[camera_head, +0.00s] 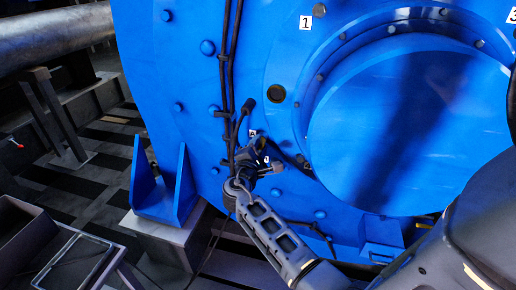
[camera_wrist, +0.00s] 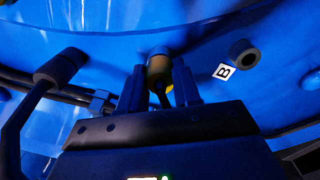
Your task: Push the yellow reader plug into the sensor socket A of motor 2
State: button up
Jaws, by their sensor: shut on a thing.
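The blue motor (camera_head: 380,130) fills much of the head view, and its face also fills the wrist view (camera_wrist: 210,25). My gripper (camera_head: 258,158) is close against its lower left face, by a small white label A (camera_head: 252,133). In the wrist view my gripper (camera_wrist: 159,78) is shut on the yellow plug (camera_wrist: 170,88), of which only a little yellow shows between the fingers. A dark round socket end (camera_wrist: 158,60) is directly in front of the fingertips. I cannot tell whether the plug has entered it. No motor number 2 is readable.
Label B (camera_wrist: 223,72) and its dark socket (camera_wrist: 242,53) are right of the fingers. A black cable connector (camera_wrist: 60,66) stands out at the left. Black cables (camera_head: 229,70) run down the motor. A blue bracket (camera_head: 160,185) is left of my arm.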

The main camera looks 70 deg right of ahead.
jog(key=o, duration=1.1)
jog(key=shift+d, duration=0.1)
jog(key=a, duration=0.7)
jog(key=shift+s+a, duration=0.3)
jog(key=shift+a, duration=0.1)
